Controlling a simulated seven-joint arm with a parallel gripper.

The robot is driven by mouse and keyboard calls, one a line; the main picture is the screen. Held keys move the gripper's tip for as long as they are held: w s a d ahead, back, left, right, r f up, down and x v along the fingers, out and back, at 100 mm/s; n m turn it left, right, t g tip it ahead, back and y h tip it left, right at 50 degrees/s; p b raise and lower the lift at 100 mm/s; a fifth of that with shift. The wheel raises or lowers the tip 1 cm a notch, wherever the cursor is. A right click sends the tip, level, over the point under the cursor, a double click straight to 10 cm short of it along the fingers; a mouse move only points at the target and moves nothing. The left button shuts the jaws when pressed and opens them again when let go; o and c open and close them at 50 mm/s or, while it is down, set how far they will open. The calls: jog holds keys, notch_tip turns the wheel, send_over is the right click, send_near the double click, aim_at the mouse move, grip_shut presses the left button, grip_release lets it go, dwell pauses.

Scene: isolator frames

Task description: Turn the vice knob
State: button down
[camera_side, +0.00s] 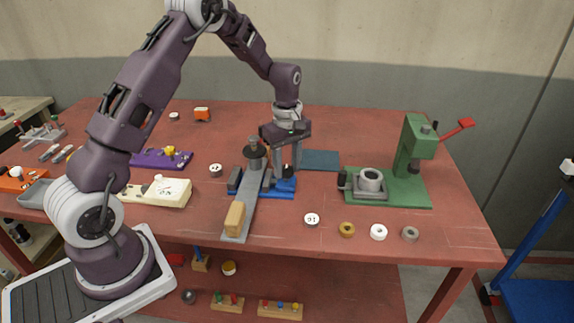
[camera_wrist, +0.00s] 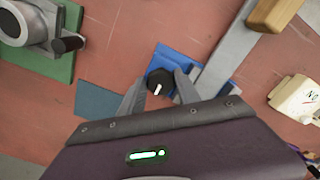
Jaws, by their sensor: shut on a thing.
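A round black knob (camera_wrist: 159,82) with a white line on its top sits on a blue base (camera_wrist: 180,64) in the wrist view. My gripper (camera_wrist: 162,78) points down with one finger on each side of this knob and is shut on it.
The green drill press (camera_side: 411,150) stands to the right. Several small rings and discs, one a brown ring (camera_side: 346,230), lie near the front edge.

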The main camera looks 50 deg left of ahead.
jog(key=m, duration=0.4)
jog(key=shift+m, duration=0.3)
jog(key=m, duration=0.4)
jog(key=shift+s+m, duration=0.15)
jog(key=shift+m, duration=0.15)
jog(key=m, duration=0.4)
jog(key=shift+a+m, duration=0.15)
jog(key=shift+m, duration=1.95)
jog(key=shift+a+m, duration=0.1)
jog(key=shift+m, duration=0.2)
jog(key=c, duration=0.9)
grip_release()
jog(key=shift+o, duration=0.2)
